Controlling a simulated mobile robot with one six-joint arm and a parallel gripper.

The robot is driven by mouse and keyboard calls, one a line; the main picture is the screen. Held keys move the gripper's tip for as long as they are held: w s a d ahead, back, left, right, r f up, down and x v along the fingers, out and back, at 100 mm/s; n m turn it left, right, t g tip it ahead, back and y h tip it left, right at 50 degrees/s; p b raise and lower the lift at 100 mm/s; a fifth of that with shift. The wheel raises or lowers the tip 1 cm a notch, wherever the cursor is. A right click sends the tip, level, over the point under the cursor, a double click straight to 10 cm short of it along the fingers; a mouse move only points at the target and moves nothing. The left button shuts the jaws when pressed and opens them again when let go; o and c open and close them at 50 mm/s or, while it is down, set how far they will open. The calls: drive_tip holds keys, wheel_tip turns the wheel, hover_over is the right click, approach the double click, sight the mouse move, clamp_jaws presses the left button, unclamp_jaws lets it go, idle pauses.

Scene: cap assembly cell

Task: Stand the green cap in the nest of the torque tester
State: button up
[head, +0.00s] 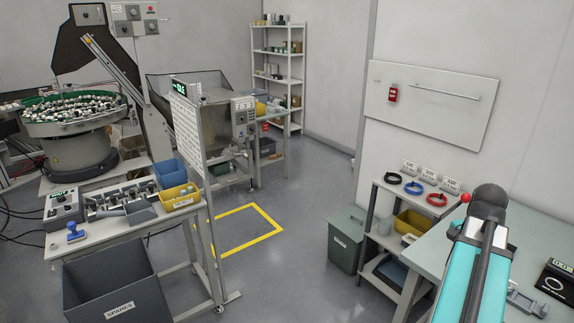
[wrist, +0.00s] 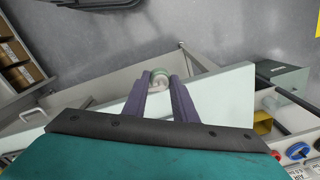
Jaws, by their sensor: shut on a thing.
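In the wrist view my gripper (wrist: 159,82) has its two purple fingers closed on a small round cap (wrist: 160,74). The cap shows a green band and a pale face between the fingertips, above a pale worktop. In the head view my arm reaches over the right-hand bench and the gripper and cap are not visible. A black device (head: 555,281) with a lit display and a white ring stands at the right edge of that bench; I cannot tell whether it is the torque tester. No nest can be made out clearly.
The right-hand bench (head: 530,232) has a grey fixture (head: 527,303) near the black device. A small shelf beside it carries black, blue and red rings (head: 437,199). A grey bin (head: 346,240) stands on the floor. Open floor lies mid-room, with a yellow-marked area (head: 262,212).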

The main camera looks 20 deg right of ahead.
drive_tip(key=w+a+f+n, duration=0.1)
drive_tip(key=w+a+n, duration=0.4)
drive_tip(key=w+a, duration=1.35)
drive_tip(key=w+a+f+n, duration=0.1)
drive_tip(key=w+a+n, duration=0.3)
drive_tip(key=a, duration=0.9)
drive_tip(key=w+a+n, duration=0.5)
drive_tip(key=w+a, duration=0.3)
drive_tip(key=a, duration=0.5)
drive_tip(key=shift+w+f, duration=0.35)
drive_tip(key=shift+w, duration=0.05)
drive_tip(key=shift+n, duration=0.3)
drive_tip(key=n, duration=1)
drive_tip(key=shift+n, duration=0.4)
drive_tip(key=shift+r, duration=0.1)
